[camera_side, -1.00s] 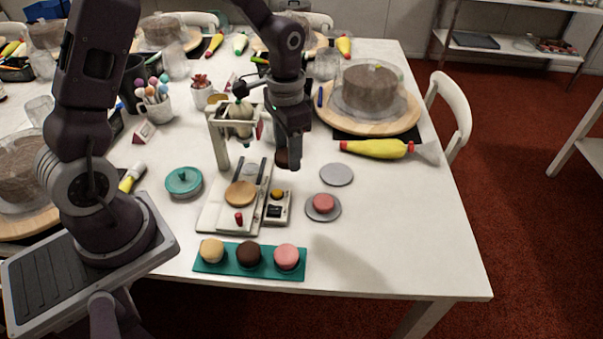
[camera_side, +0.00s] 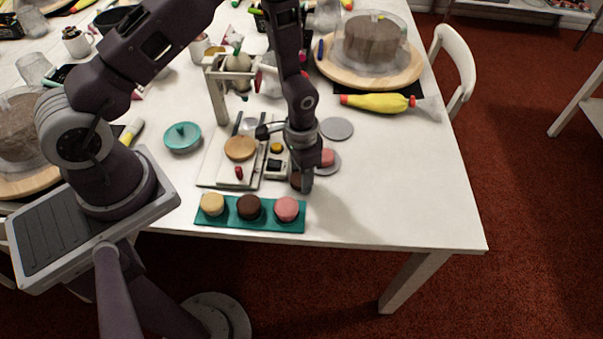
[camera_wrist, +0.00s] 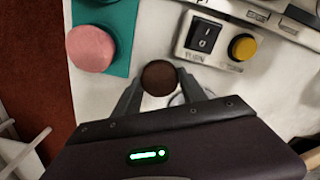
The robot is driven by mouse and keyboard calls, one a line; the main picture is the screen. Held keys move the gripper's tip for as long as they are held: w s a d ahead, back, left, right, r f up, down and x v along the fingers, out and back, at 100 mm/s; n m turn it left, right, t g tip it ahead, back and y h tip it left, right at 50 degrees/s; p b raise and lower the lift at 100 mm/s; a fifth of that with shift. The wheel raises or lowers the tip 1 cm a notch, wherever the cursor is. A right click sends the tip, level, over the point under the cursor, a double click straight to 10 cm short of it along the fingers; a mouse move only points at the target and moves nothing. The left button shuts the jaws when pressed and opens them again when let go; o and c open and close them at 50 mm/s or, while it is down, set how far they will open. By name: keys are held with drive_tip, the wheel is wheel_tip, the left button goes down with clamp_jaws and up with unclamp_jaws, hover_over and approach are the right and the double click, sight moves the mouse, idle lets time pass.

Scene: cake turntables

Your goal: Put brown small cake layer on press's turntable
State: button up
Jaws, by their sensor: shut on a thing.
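My gripper (camera_side: 301,184) is shut on the brown small cake layer (camera_wrist: 159,77). In the wrist view the layer sits between the two fingertips; in the side view it is mostly hidden by the fingers. My gripper is right of the press, near the control box (camera_side: 276,167) and behind the teal tray's right end. The press (camera_side: 218,102) has a white base and upright frame. Its turntable (camera_side: 240,148) is a round tan disc, left of my gripper, with nothing seen on it.
The teal tray (camera_side: 227,223) holds a yellow, a brown and a pink cake. A pink layer (camera_side: 327,157) rests on a grey disc, partly behind my gripper; another grey disc (camera_side: 337,129) is bare. The table's right front is clear.

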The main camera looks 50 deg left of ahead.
drive_tip(key=shift+f, duration=0.2)
drive_tip(key=shift+f, duration=0.1)
drive_tip(key=o, duration=1.1)
drive_tip(key=shift+o, duration=0.2)
